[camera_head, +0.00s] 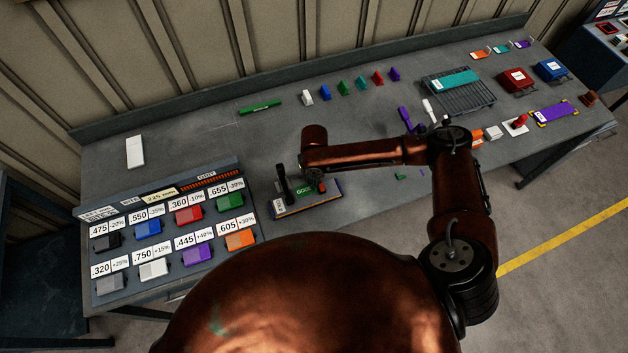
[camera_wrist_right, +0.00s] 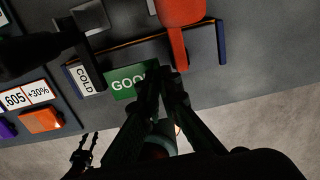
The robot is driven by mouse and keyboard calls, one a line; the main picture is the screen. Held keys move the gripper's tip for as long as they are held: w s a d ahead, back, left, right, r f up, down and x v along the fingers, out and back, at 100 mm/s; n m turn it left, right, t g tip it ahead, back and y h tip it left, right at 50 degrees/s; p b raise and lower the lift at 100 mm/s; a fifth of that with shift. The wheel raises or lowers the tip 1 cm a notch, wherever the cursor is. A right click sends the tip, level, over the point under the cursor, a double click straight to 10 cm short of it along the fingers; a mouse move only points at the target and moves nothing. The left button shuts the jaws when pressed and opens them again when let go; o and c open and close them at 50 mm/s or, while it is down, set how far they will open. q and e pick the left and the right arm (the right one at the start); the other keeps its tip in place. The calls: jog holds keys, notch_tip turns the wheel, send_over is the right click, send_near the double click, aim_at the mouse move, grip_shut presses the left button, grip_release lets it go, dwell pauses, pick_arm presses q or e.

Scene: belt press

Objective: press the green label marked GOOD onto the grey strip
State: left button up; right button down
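The green label marked GOOD (camera_wrist_right: 127,82) lies over a grey strip (camera_wrist_right: 200,52) with dark blue ends on the bench; I cannot tell whether it is pressed flat. It also shows in the head view (camera_head: 303,190). My right gripper (camera_wrist_right: 167,84) is over the label's right end, its fingertips close together and hiding the last letter. I cannot tell whether they touch it. In the head view the forearm hides most of this gripper. A small dark pronged shape (camera_wrist_right: 82,156) low in the wrist view may be my left gripper; its state is unclear.
A white COLD plate (camera_wrist_right: 82,78) is left of the label. The rack of coloured blocks (camera_head: 165,235) is at the left. The bench behind (camera_head: 220,140) is mostly clear.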

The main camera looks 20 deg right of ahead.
aim_at(315, 194)
jog(key=shift+f+b, duration=1.05)
jog(key=shift+f, duration=1.5)
jog(key=shift+f, duration=0.45)
jog(key=c, duration=2.1)
grip_release()
jog(key=shift+r, duration=0.2)
notch_tip(315, 194, up, 12)
jog(key=shift+f, duration=0.2)
